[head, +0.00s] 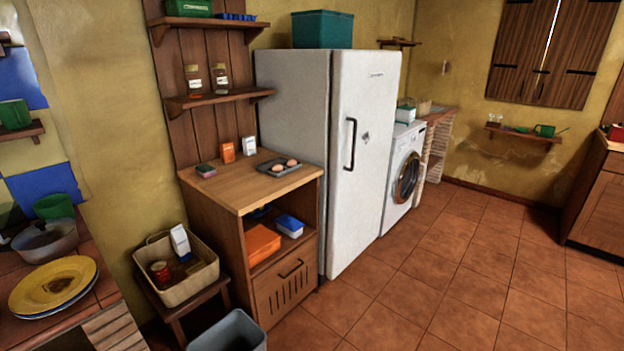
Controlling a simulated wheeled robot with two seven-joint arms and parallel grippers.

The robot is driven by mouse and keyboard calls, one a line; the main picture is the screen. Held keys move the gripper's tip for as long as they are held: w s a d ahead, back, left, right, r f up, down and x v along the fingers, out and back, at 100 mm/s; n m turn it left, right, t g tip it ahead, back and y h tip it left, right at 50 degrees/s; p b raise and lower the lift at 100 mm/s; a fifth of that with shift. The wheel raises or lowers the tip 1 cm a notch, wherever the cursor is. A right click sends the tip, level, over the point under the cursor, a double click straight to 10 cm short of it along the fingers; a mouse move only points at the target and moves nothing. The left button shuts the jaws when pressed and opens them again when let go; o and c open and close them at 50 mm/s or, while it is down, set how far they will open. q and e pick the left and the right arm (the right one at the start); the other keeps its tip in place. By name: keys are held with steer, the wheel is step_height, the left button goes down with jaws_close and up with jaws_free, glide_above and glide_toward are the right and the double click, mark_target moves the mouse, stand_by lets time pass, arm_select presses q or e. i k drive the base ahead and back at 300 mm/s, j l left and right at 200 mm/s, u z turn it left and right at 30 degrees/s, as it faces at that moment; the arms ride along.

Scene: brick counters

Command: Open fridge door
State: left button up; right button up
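A white fridge (297,100) stands against the wall near the middle of the head view. Its door (372,185) faces right and looks shut. A black vertical bar handle (350,144) sits on the door's left side, at about mid height. A teal bin (322,29) stands on top of the fridge. Neither of my grippers shows in the head view.
A wooden cabinet (247,190) with an egg tray (278,167) stands left of the fridge. A washing machine (404,165) stands to its right. A grey bin (228,333) and a basket on a stool (177,284) are at the lower left. The tiled floor (450,275) before the fridge door is clear.

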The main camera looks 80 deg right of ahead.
mark_target(365, 83)
steer(key=z, duration=3.2)
